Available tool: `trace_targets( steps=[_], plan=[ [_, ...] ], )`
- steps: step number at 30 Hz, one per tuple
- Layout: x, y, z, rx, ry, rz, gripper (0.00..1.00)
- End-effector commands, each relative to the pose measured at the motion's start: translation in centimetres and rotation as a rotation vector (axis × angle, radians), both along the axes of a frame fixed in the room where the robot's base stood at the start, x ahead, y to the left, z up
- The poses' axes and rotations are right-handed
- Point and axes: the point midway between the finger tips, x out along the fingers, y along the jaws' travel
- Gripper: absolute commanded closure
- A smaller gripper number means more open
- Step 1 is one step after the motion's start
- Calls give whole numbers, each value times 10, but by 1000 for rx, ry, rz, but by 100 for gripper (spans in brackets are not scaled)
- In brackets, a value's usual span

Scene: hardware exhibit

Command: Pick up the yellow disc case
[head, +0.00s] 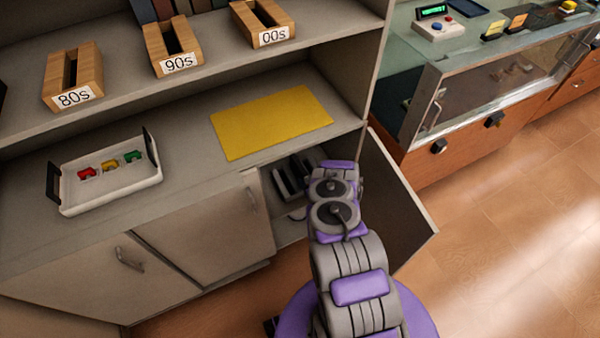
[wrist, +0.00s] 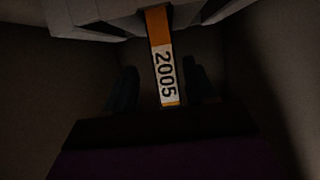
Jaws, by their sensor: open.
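The yellow disc case (wrist: 165,80) shows in the wrist view as an orange-yellow spine with a white label reading "2005". It stands in a dim space, with its upper end by a pale grey structure (wrist: 95,18). My gripper (wrist: 160,72) is open, its two dark fingers on either side of the case, with gaps visible. Whether a finger touches the case lower down cannot be told. In the head view my arm reaches into the open lower cupboard (head: 292,228); the gripper's fingers and the case are not clear there.
The open cupboard door (head: 400,205) stands just right of my arm. Above is a shelf with a yellow mat (head: 272,122) and a white tray (head: 70,205) of small coloured pieces. Wooden holders (head: 72,78) line the upper shelf. A glass display counter (head: 480,85) stands at right.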

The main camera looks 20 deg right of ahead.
Motion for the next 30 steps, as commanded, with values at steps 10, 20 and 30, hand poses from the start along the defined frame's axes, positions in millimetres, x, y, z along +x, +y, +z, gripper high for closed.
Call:
trace_targets(
  steps=[10,20,30],
  plan=[
    [38,1,-21,4,-1,2,45],
    [40,2,-20,4,-1,2,54],
    [40,2,-19,4,-1,2,87]
  ],
)
